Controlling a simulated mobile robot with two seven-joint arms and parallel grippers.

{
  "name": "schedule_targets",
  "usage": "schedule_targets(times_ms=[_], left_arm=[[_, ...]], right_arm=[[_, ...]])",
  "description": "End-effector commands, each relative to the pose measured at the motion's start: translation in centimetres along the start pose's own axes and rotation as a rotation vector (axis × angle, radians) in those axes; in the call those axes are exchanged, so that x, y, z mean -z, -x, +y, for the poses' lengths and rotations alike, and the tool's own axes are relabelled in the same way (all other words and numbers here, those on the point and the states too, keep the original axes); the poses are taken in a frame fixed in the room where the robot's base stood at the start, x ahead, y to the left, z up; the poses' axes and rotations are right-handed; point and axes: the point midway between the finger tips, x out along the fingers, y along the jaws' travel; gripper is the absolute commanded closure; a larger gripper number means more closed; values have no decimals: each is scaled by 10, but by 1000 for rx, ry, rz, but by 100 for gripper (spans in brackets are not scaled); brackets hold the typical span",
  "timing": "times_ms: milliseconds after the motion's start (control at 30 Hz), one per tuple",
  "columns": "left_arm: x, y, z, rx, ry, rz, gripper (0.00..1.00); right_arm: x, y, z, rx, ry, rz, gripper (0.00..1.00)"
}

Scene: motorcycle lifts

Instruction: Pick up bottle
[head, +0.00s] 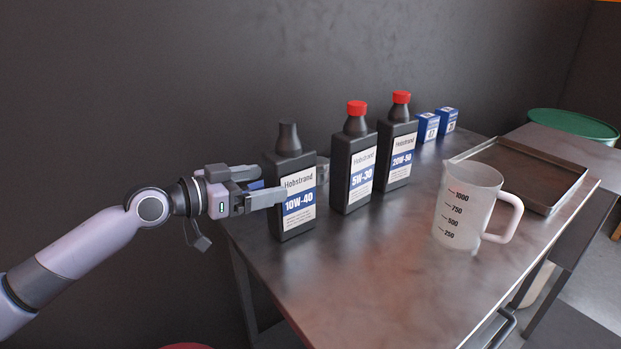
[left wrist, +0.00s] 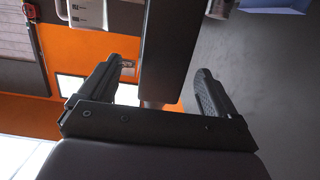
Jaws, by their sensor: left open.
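A black, capless-looking bottle labelled 10W-40 (head: 293,218) stands upright at the near left of the metal table (head: 370,275). My left gripper (head: 287,184) is open and level with the bottle's upper body. One finger lies along its front face; the other passes behind it and is partly hidden. In the left wrist view the dark bottle (left wrist: 166,45) stands between the two spread fingers (left wrist: 162,74), with a visible gap on each side. Two more black bottles with red caps, 5W-30 (head: 353,165) and 20W-50 (head: 398,145), stand farther right. My right gripper is not in view.
A translucent measuring jug (head: 463,207) stands at the right of the table. A shallow metal tray (head: 560,197) lies behind it. Two small blue boxes (head: 427,128) are at the back. A dark wall runs close along the left side. The table's front middle is clear.

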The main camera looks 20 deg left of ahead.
Motion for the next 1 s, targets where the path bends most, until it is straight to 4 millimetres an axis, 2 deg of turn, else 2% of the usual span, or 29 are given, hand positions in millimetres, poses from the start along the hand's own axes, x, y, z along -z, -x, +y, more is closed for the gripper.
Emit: schedule_targets(times_ms=[33, 200, 467, 800, 1000], left_arm=[[6, 1, -3, -1, -3, 7, 8], [14, -4, -4, -4, 3, 15, 8], [16, -23, -5, -4, 4, 16, 8], [18, -64, -7, -4, 4, 15, 8], [16, -70, -7, -4, 2, 13, 8]], right_arm=[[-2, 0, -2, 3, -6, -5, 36], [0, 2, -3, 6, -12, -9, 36], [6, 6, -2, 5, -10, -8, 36], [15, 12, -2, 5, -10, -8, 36], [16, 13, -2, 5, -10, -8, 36]])
